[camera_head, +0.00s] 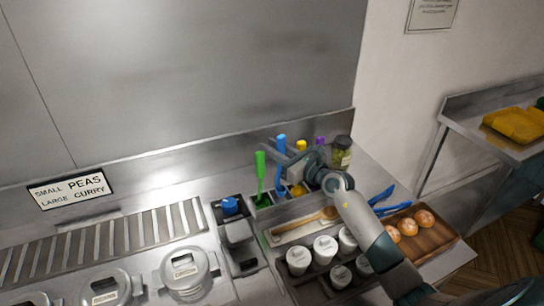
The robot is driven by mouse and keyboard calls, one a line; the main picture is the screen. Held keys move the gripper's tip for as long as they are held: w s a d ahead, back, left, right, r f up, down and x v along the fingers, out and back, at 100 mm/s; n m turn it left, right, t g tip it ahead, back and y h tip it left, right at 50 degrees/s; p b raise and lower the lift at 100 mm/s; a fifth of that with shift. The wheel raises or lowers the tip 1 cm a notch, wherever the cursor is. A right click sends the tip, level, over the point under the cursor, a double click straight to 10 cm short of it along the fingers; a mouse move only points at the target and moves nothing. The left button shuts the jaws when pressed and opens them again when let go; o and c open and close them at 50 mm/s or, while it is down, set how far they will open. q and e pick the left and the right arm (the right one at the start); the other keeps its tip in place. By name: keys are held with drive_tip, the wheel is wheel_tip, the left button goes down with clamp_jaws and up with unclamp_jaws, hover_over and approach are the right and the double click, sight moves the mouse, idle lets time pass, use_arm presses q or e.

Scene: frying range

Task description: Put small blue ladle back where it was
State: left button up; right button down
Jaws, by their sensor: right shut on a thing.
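A small blue ladle (281,148) stands upright at the grey utensil holder (262,203), its blue handle rising above the rim. My right gripper (280,155) reaches in from the right and is shut on this blue handle. The ladle's lower end is hidden in or behind the holder, so I cannot tell whether it rests on the bottom. A green-handled utensil (260,170) stands just left of it, and yellow (301,146) and purple (320,141) handles stand to its right, partly behind the gripper. My left gripper is not in view.
A jar (341,152) stands right of the handles. Blue tongs (382,197), white-lidded pots (325,248) and a wooden board (440,236) with buns lie in front, under my right arm. A blue-topped item (230,205) sits to the left. Lidded steel pots (186,272) stand farther left.

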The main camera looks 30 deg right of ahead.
idle(0.3)
wheel_tip(320, 180, down, 4)
idle(0.4)
drive_tip(key=shift+f, duration=0.15)
drive_tip(key=c, duration=1.5)
unclamp_jaws()
drive_tip(key=shift+c, duration=0.2)
drive_tip(key=shift+r, duration=0.2)
drive_tip(key=b+v, duration=0.3)
drive_tip(key=v, duration=0.9)
